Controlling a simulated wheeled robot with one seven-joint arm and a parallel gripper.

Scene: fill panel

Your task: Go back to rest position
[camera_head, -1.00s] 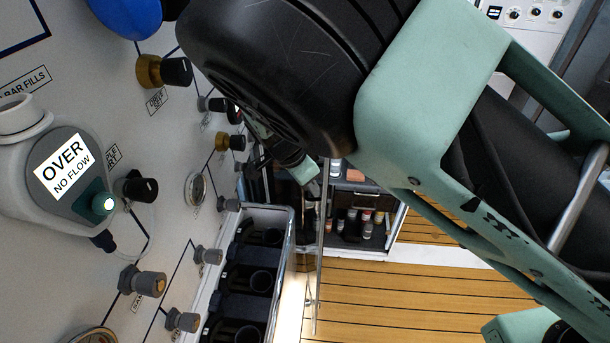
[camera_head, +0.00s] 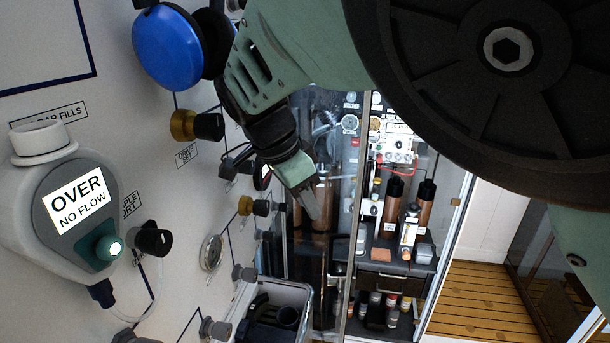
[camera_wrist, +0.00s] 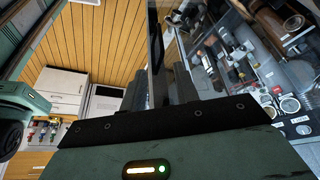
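My arm's large dark joint and green links fill the upper right of the head view.
On the panel are a sampler reading "OVER NO FLOW" (camera_head: 75,200), a blue round knob (camera_head: 166,48), several valves and a gauge (camera_head: 212,252). A crate (camera_head: 300,290) stands below. A glazed cabinet (camera_head: 400,190) holding bottles is behind. Wood-slat floor (camera_head: 490,300) lies at right.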

